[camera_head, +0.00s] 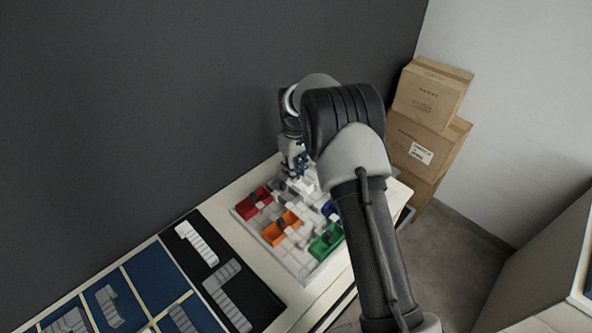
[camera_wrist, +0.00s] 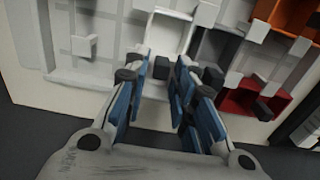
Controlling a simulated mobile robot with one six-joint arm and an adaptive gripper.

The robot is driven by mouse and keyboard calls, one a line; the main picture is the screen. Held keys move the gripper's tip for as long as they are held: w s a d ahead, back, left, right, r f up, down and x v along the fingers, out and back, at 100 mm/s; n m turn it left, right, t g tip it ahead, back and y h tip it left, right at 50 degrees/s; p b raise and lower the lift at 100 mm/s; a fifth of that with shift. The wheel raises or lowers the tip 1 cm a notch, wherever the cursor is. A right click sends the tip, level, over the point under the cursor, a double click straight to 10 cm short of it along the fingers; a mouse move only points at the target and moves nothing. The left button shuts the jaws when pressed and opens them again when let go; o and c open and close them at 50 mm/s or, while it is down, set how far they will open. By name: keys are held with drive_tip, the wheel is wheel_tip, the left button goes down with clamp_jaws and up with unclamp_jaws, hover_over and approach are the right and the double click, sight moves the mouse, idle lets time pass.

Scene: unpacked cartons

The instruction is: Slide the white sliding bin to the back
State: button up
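The white sliding bin (camera_wrist: 168,32) is in the upper middle of the wrist view, in a light board with raised blocks. In the head view the board (camera_head: 312,273) lies on the table, and the bin's spot is largely hidden under my gripper (camera_head: 298,166). In the wrist view my gripper (camera_wrist: 164,72) points at the bin's near edge. Its blue-padded fingers are apart, with a small dark block (camera_wrist: 162,67), seemingly the bin's handle, between the tips. Whether a pad touches it cannot be told.
A red bin (camera_head: 251,206), an orange bin (camera_head: 279,232), a green bin (camera_head: 326,243) and part of a blue bin (camera_head: 329,208) sit in the same board. Raised white blocks stand among them. A dark wall (camera_head: 150,100) rises behind. Cartons (camera_head: 420,145) are stacked at right.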

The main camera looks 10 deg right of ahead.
drive_tip(key=shift+o, duration=0.6)
drive_tip(key=shift+s, duration=0.1)
drive_tip(key=shift+d+r, duration=0.1)
wheel_tip(320, 180, up, 12)
idle(0.3)
